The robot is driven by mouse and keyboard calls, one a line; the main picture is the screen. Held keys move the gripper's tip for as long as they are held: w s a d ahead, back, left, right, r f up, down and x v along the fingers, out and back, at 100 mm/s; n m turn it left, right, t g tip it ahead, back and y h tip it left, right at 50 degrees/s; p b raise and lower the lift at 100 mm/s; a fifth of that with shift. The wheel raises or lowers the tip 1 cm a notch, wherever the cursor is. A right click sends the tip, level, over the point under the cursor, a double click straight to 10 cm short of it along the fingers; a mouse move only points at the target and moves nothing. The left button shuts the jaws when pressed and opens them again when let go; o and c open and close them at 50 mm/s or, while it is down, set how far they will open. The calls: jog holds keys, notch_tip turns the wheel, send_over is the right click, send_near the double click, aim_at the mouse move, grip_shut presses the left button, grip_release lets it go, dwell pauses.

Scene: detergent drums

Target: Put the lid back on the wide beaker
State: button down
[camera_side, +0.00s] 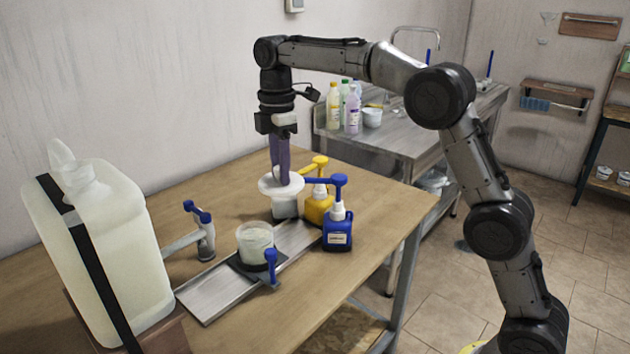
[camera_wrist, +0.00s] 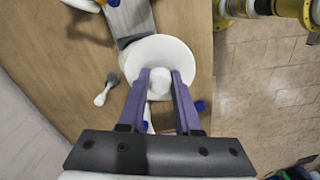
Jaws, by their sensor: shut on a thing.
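My gripper (camera_side: 281,176) points down with its purple fingers shut on the knob of a white round lid (camera_side: 270,187). In the wrist view the lid (camera_wrist: 173,47) is a wide white disc, its knob between the fingertips (camera_wrist: 160,84). A pale beaker (camera_side: 285,208) stands directly under the lid at the far end of the metal tray. The lid hides its rim, so I cannot tell whether they touch. Another clear beaker (camera_side: 256,245) with pale contents stands uncovered on a dark base nearer the front of the tray.
A yellow pump bottle (camera_side: 318,208) and a blue pump bottle (camera_side: 338,232) stand close on the right. The metal tray (camera_side: 215,287) runs along the table (camera_side: 380,215). A blue-handled tap (camera_side: 205,236) and a large white drum (camera_side: 110,250) are to the left.

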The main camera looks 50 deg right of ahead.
jog(key=w+a+f, duration=0.1)
jog(key=w+f, duration=0.2)
jog(key=f, duration=0.3)
jog(key=w+a+f, duration=0.2)
jog(key=w+f, duration=0.2)
jog(key=f, duration=0.3)
jog(key=shift+f, duration=0.2)
dwell(2.5)
jog(key=shift+c, duration=0.2)
grip_release()
dwell(0.3)
notch_tip(320, 180, up, 7)
dwell(1.2)
